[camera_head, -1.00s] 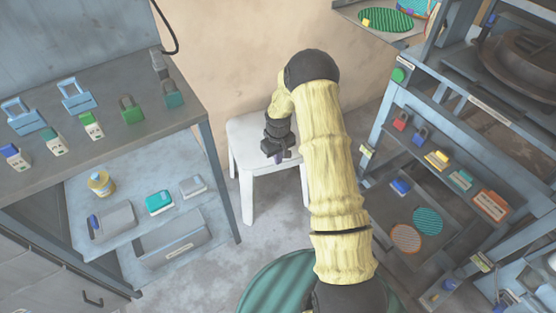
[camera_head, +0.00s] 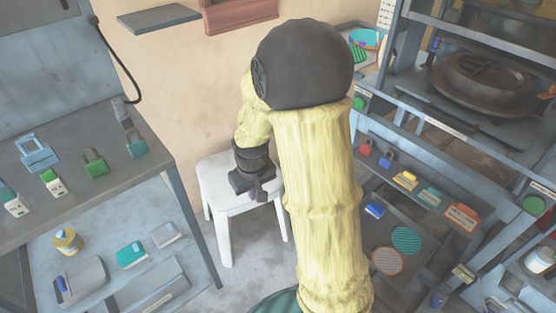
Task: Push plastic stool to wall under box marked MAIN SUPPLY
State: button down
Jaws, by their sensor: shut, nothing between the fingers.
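The white plastic stool (camera_head: 217,190) stands upright on the concrete floor, close to the beige wall, between the workbench and the blue-grey rack. Its right part is hidden behind my arm. My gripper (camera_head: 258,192) is over the stool's seat, pointing down, and is shut and empty. I cannot tell whether it touches the seat. No box with a readable MAIN SUPPLY marking shows in view.
A workbench (camera_head: 80,195) with padlocks stands on the left, and a rack (camera_head: 375,130) with a heavy round press part stands on the right. A grey shelf (camera_head: 160,18) and a reddish-brown box (camera_head: 240,12) are on the wall. Bare floor (camera_head: 240,255) shows before the stool.

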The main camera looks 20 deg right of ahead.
jog(key=s+a+r+m+t, duration=0.1)
jog(key=s+r, duration=0.4)
jog(key=s, duration=0.6)
jog(key=shift+s, duration=0.15)
jog(key=shift+a, duration=0.1)
